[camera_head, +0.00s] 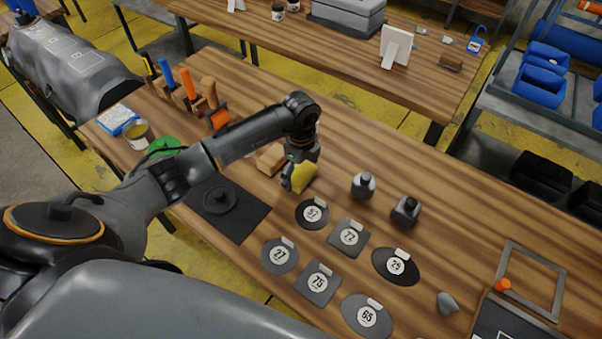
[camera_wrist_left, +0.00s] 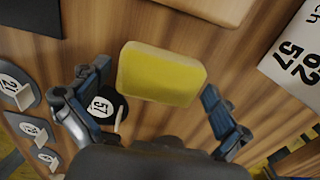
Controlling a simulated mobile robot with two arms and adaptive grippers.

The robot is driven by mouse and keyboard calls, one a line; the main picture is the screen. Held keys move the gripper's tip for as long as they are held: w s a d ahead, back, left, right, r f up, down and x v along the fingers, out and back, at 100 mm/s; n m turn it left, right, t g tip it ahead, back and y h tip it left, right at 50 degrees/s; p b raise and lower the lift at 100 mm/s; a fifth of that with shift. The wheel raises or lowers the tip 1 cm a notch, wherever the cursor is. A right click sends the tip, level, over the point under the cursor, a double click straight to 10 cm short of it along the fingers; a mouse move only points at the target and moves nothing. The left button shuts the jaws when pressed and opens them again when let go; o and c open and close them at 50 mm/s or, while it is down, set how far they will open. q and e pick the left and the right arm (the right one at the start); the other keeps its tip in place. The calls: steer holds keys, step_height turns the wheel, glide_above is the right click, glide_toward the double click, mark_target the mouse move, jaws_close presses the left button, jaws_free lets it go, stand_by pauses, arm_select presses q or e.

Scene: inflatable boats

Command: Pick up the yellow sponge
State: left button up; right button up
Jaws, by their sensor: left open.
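The yellow sponge (camera_head: 304,177) lies on the wooden table, just beyond my left gripper (camera_head: 291,183) in the head view. In the left wrist view the sponge (camera_wrist_left: 160,75) is a rounded yellow block between and ahead of the two spread fingers of my left gripper (camera_wrist_left: 157,108). The gripper is open, with space between each finger and the sponge. Part of the sponge is hidden by the gripper in the head view. My right gripper is not in view.
Numbered dark patches, including patch 57 (camera_head: 312,214), lie in front of the sponge. A black mat (camera_head: 228,208) with a dark disc is at left.

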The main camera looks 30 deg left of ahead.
arm_select(q)
steer(key=c, duration=0.8)
steer(key=shift+r+b, duration=0.35)
steer(key=shift+r, duration=0.05)
steer(key=s+a+r+b, duration=0.4)
steer(key=s+a+r, duration=0.3)
steer(key=a+r, duration=0.5)
steer(key=shift+r, duration=0.1)
